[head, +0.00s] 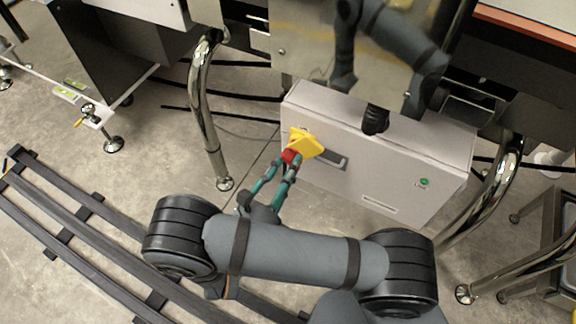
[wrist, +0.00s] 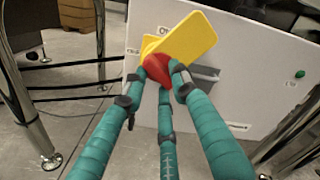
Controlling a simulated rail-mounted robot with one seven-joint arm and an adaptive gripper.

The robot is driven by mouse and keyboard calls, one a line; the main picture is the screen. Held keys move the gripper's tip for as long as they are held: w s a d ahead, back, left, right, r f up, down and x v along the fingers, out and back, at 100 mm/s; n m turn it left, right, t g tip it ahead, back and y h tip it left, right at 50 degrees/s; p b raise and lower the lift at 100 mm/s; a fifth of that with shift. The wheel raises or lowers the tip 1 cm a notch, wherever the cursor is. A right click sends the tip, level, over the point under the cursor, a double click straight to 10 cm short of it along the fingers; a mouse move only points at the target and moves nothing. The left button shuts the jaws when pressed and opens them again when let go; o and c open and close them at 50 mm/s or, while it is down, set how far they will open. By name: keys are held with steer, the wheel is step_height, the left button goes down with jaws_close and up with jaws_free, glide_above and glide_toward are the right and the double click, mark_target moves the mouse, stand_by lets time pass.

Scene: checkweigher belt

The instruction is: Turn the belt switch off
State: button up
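The belt switch is a red knob (head: 289,156) with a yellow plate (head: 306,143) on the front of a white control box (head: 400,183). In the wrist view the yellow plate (wrist: 185,43) slants up to the right, above the red part (wrist: 157,69). My gripper (wrist: 160,76) has teal fingers with grey tips. The fingertips sit on both sides of the red knob and appear to touch it, with another finger below. My gripper (head: 288,163) hides part of the switch. Labels beside the switch are partly covered and too small to read surely.
A green button (head: 424,182) is on the box's right side. A grey recessed handle (head: 330,158) lies just right of the switch. Chrome legs (head: 207,115) stand left and right of the box. A black cable enters the box top.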

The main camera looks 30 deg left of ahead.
jaws_close()
